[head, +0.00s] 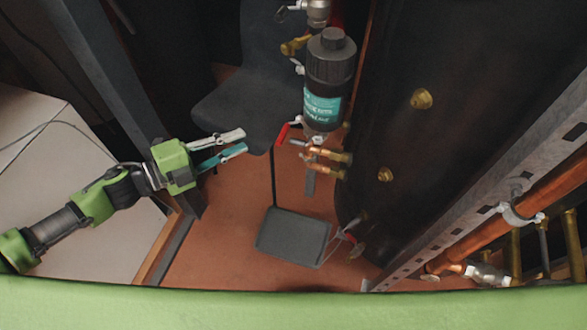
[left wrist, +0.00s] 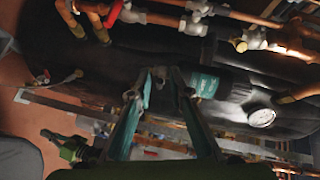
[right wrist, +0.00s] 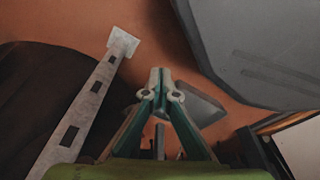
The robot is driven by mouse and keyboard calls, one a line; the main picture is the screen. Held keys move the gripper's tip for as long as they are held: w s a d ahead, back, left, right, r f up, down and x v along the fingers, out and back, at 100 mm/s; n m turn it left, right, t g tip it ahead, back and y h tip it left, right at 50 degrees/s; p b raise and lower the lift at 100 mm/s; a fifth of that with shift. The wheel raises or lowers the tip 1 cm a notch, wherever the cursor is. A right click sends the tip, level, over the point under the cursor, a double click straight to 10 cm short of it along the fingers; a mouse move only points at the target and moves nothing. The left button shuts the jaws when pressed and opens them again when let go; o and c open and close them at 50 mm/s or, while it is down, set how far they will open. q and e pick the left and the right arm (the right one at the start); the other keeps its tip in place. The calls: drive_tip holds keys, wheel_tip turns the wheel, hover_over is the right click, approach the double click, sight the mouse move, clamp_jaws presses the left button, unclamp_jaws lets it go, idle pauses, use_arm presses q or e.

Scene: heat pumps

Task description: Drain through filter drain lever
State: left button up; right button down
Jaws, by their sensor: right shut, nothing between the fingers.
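The filter (head: 330,70) is a black canister with a teal label, upright in the pipework in the upper middle of the head view. A red lever (head: 282,134) sticks out to the left just below it. My left gripper (head: 244,141) is open and empty, left of the lever and apart from it. In the left wrist view the filter's teal label (left wrist: 203,84) shows beyond the right finger; I cannot tell which red handle there is the drain lever. My right gripper (right wrist: 161,80) is shut and empty in the right wrist view, and out of the head view.
Brass valves (head: 325,153) sit just below the filter. A grey tray (head: 292,238) lies on the reddish floor. A large black tank (head: 430,140) and a perforated metal rail (head: 470,200) stand to the right. A pressure gauge (left wrist: 261,116) shows in the left wrist view.

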sight(297, 140)
use_arm(q)
drive_tip(key=s+d+r+m+g+h, duration=0.1)
drive_tip(key=s+d+m+g, duration=0.15)
drive_tip(key=s, duration=0.25)
drive_tip(key=shift+m, duration=0.25)
drive_tip(key=x, duration=1.3)
drive_tip(key=shift+w+d+r, duration=0.2)
drive_tip(key=shift+w+r, duration=0.05)
drive_tip(key=shift+w, duration=0.2)
clamp_jaws()
